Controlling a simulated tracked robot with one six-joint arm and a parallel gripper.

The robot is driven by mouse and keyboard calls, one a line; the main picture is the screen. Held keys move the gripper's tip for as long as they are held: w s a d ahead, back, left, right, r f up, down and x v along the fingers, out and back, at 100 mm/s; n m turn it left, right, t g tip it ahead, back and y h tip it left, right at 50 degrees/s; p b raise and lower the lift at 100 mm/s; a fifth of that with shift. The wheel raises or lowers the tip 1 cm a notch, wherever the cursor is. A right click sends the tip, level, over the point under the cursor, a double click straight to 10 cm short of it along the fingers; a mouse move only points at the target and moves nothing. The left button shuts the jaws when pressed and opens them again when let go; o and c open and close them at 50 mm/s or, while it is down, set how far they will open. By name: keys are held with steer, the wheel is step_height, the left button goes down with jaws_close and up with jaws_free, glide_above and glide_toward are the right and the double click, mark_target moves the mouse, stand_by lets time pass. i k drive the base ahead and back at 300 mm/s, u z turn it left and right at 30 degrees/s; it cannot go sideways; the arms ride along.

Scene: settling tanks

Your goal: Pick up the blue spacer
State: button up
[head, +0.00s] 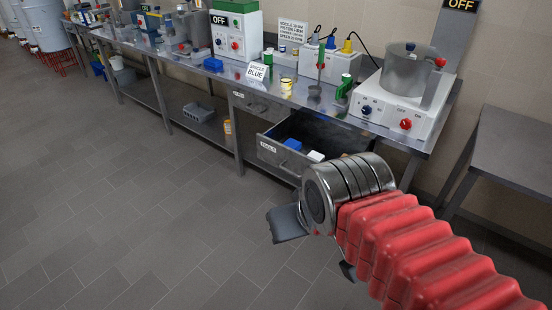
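A blue block (293,144) lies in the open drawer (270,149) under the bench, beside a white block (316,156). Another small blue block (213,64) lies on the bench top near its front edge, left of a sign reading "SPACER BLUE" (257,72). I cannot tell which of the two is the blue spacer. My gripper (317,247) is in front of the bench, nearer to me than the drawer and apart from it. Its fingers stand wide apart with nothing visible between them, and the arm hides part of one.
The steel bench (190,69) holds several devices, including a white hotplate with a metal pot (404,71) at right. A closed drawer (258,104) is above the open one. A grey table (515,150) stands at far right. The tiled floor (120,190) at left is clear.

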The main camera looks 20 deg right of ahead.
mark_target(296, 145)
steer(key=u, duration=0.3)
steer(key=k, duration=0.7)
steer(key=z, duration=0.45)
steer(key=i, duration=2.2)
steer(key=u, duration=0.55)
